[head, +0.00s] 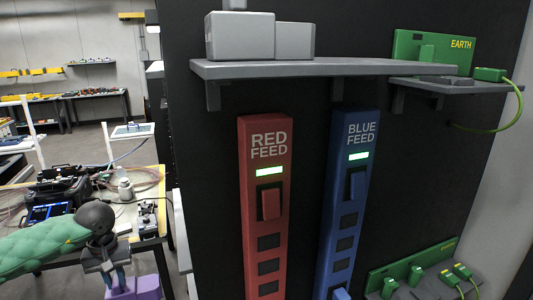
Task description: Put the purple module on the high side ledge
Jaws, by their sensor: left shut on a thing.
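My left gripper (117,278) is at the bottom left, shut on the purple module (148,290). The module is partly cut off by the bottom edge of the picture. The gripper and module are in front of the workbench, left of the dark panel and well below its shelves. A small high ledge (436,87) is at the upper right of the panel, beside a long grey shelf (335,68). A green EARTH unit (408,45) with a green plug (489,74) and cable is at the small ledge. My right gripper is not in view.
The long shelf carries grey boxes (240,37) at its left; its right part is clear. Red (268,220) and blue (345,205) feed strips run down the panel. A lower green unit (410,268) with plugs is at bottom right. A cluttered workbench (150,244) stands at left.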

